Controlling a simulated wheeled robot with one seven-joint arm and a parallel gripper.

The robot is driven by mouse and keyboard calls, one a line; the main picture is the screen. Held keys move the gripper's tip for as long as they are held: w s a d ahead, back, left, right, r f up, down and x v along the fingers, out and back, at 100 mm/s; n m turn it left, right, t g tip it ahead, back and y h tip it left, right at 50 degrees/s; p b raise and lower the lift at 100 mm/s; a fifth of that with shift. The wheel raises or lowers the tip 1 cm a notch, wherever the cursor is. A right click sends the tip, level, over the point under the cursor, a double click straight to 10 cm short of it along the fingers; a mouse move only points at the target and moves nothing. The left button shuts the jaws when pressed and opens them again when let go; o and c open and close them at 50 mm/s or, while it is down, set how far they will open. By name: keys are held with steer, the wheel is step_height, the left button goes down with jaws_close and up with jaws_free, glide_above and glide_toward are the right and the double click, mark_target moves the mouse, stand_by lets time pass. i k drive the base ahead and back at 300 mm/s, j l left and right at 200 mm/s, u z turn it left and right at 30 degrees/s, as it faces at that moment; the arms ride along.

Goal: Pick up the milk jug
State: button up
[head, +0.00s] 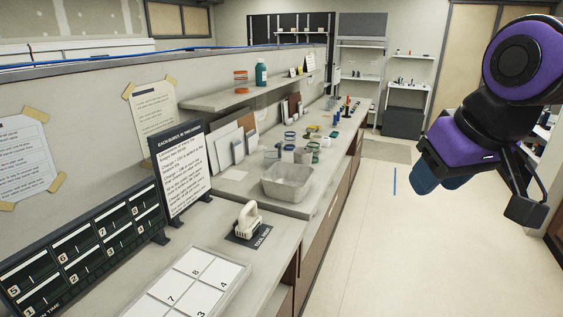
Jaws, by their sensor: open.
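I cannot say for certain which thing is the milk jug. A small grey metal vessel (302,156) stands on the counter just behind a grey tub, among several small containers; it may be the jug, but it is too small to tell. My gripper (438,177) hangs over the floor at the right, well apart from the counter. Its blue fingers point down and left, and it is open with nothing seen in it.
The grey tub (287,193) sits at the counter edge. Nearer are a cream-white handled device (248,220) on a dark mat, a numbered white tray (208,268) and an upright black sign (181,172). A shelf (215,101) overhangs the counter. The aisle floor (375,260) is clear.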

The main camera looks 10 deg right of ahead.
mark_target(301, 156)
steer(key=i+l+u, duration=0.45)
steer(key=l+u, duration=0.15)
steer(key=u, duration=0.15)
steer(key=i+l, duration=0.15)
steer(key=l, duration=0.2)
steer(key=i+l+u, duration=0.15)
steer(key=l, duration=0.2)
steer(key=i+l, duration=0.1)
steer(key=l, duration=0.3)
steer(key=i+l+u, duration=0.1)
steer(key=l, duration=0.25)
steer(key=i+l+u, duration=0.1)
steer(key=l, duration=0.3)
steer(key=i+l, duration=0.15)
steer(key=l, duration=0.25)
steer(key=i+l, duration=0.1)
steer(key=l, duration=0.25)
steer(key=i+l, duration=0.1)
steer(key=l, duration=0.25)
steer(key=i+l, duration=0.1)
steer(key=l, duration=0.3)
steer(key=i+l, duration=0.1)
steer(key=l, duration=0.25)
steer(key=u, duration=0.05)
